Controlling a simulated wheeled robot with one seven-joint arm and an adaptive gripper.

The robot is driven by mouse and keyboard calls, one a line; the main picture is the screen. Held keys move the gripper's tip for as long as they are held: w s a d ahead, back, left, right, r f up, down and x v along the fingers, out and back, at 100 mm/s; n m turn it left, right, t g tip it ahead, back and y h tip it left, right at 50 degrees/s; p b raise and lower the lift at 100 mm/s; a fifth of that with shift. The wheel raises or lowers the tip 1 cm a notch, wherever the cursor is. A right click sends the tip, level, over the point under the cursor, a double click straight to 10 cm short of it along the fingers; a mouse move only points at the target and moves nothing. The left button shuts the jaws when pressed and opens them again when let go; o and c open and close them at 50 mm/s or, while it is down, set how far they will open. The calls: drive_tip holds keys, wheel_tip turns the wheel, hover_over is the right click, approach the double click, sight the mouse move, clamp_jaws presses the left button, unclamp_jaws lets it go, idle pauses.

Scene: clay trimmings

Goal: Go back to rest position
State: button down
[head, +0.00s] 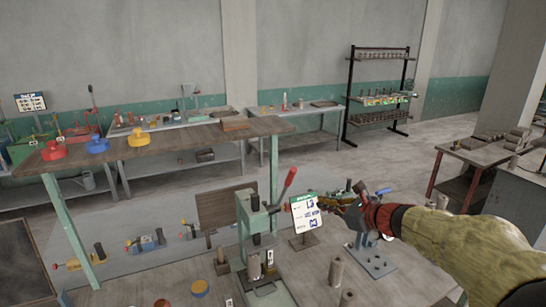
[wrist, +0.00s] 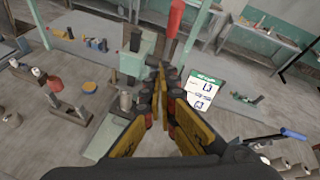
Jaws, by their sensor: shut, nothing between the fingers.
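My gripper (head: 338,203) is at the end of my outstretched arm, right of centre in the head view. It is in the air over the workbench, just right of a white and green instruction card (head: 304,214). In the wrist view the fingers of my gripper (wrist: 160,75) come together at the tips with nothing between them. The card (wrist: 205,90) stands to their right there. A green press (head: 252,228) with a red lever (head: 289,182) stands left of the card. In the wrist view the red lever (wrist: 176,18) is beyond the fingertips.
Grey-brown cylinders (head: 336,272) stand on the near bench. A metal plate with upright posts (head: 370,262) is below my arm. A raised shelf (head: 190,140) holds red, blue and yellow knobs. A rack (head: 378,88) stands at the back. Open floor lies behind the bench.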

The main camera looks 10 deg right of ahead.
drive_tip(key=s+a+f+n+g+h+b, duration=0.1)
drive_tip(key=s+a+f+n+g, duration=0.15)
drive_tip(key=s+f+n, duration=0.55)
drive_tip(key=s+a+f+n+g+b, duration=0.1)
drive_tip(key=s+a+f+n+g, duration=0.1)
drive_tip(key=s+f+n+g, duration=0.5)
drive_tip(key=s+f+n+t+h+b, duration=0.1)
drive_tip(key=s+n+b, duration=0.4)
drive_tip(key=s, duration=0.6)
drive_tip(key=s+f+n+t+h+b, duration=0.1)
drive_tip(key=s+n+t+h+b, duration=0.1)
drive_tip(key=s+n+h+b, duration=0.2)
drive_tip(key=s+n+b, duration=0.1)
drive_tip(key=s+n, duration=0.2)
drive_tip(key=s, duration=0.4)
drive_tip(key=shift+s+f, duration=0.2)
drive_tip(key=shift+s, duration=0.05)
drive_tip(key=c, duration=2.5)
unclamp_jaws()
drive_tip(key=shift+d, duration=0.1)
drive_tip(key=shift+c, duration=0.2)
